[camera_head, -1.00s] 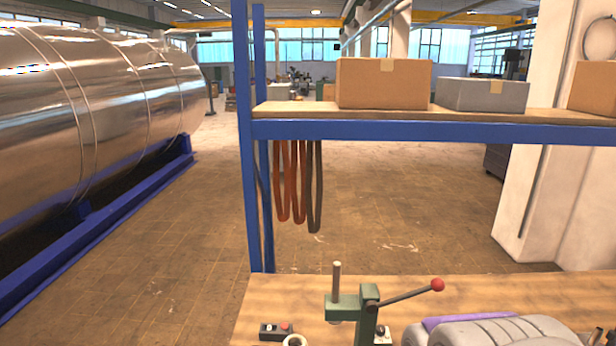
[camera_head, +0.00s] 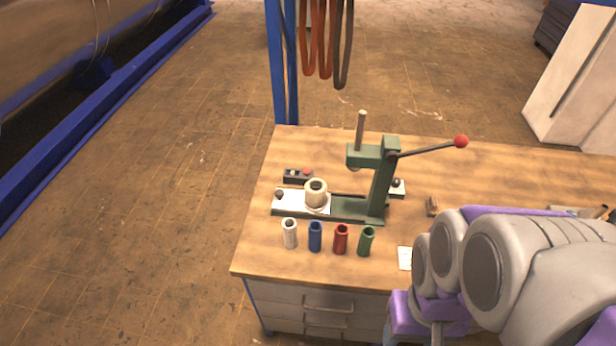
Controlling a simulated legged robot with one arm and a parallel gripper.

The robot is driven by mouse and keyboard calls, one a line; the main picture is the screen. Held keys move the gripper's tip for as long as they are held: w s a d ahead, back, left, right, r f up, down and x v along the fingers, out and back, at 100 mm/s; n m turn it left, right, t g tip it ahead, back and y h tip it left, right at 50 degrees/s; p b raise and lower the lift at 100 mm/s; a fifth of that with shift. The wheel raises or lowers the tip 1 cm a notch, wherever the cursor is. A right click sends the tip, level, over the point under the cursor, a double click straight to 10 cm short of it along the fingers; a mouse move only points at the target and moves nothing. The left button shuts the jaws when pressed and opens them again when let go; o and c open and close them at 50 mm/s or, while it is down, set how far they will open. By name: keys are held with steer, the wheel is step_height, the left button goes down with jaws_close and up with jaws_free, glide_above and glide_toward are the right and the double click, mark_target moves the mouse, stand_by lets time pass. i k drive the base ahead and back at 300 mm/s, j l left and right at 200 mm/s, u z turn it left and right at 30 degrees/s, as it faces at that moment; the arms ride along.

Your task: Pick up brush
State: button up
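I cannot make out a brush for certain. Brown handle-like ends (camera_head: 605,213) show at the right edge, beside a pale tray-like thing partly hidden by my arm; they are too small to identify. A small brown-grey piece (camera_head: 432,206) lies on the workbench (camera_head: 262,240) left of my arm, also unclear. Upright hollow cylinders stand in a row near the bench's front edge: white (camera_head: 289,233), blue (camera_head: 315,236), red (camera_head: 341,239) and green (camera_head: 366,241). My grey and purple arm covers the lower right. My gripper's fingers do not show.
A green lever press (camera_head: 385,180) with a red knob (camera_head: 461,141) stands on the bench, with a cream ring-shaped part (camera_head: 316,193) on its base. A small button box (camera_head: 298,176) lies behind. A blue shelf post (camera_head: 284,70) rises at the back.

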mark_target(431, 205)
steer(key=z, duration=0.6)
steer(key=i+l+u, duration=0.15)
steer(key=l, duration=0.3)
steer(key=i+l+u, duration=0.15)
steer(key=l, duration=0.25)
steer(key=i+l+u, duration=0.15)
steer(key=l, duration=0.35)
steer(key=i+l+u, duration=0.15)
steer(key=l, duration=0.3)
